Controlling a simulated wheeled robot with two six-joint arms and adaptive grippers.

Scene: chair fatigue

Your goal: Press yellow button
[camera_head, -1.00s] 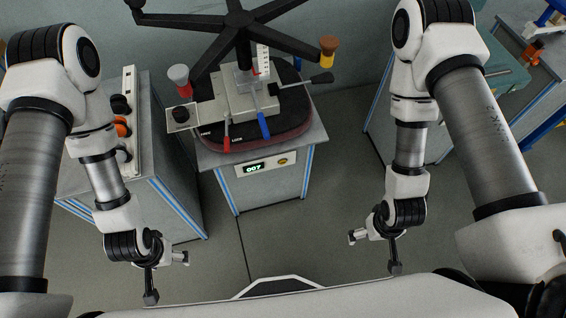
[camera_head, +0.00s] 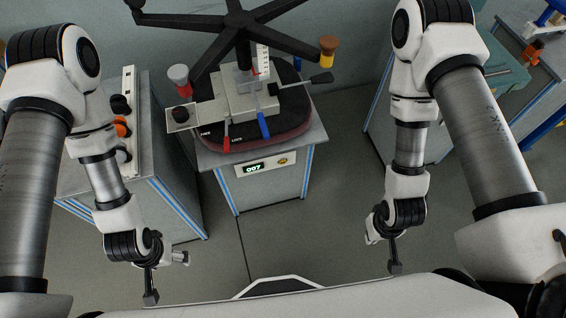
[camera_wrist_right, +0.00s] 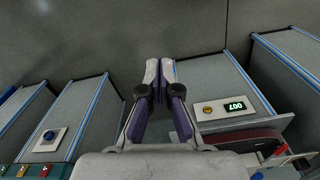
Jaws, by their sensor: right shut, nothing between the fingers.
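The yellow button (camera_head: 283,161) is small and round. It sits on the front panel of the middle cabinet, right of a lit display (camera_head: 256,167) reading 007. In the right wrist view the yellow button (camera_wrist_right: 207,109) lies to the right of my fingers, beside the display (camera_wrist_right: 238,106). My right gripper (camera_wrist_right: 160,68) is shut and empty, its fingertips together and apart from the button. In the head view my right gripper (camera_head: 371,234) is low and to the right of the cabinet. My left gripper (camera_head: 182,258) hangs low on the left, too small to read.
A chair base (camera_head: 240,24) is mounted upside down over a seat cushion (camera_head: 285,130) on the middle cabinet. Red (camera_head: 227,137) and blue (camera_head: 264,126) levers stand in front. Side cabinets flank it left (camera_head: 165,190) and right (camera_head: 375,130). Open floor (camera_head: 290,235) lies before it.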

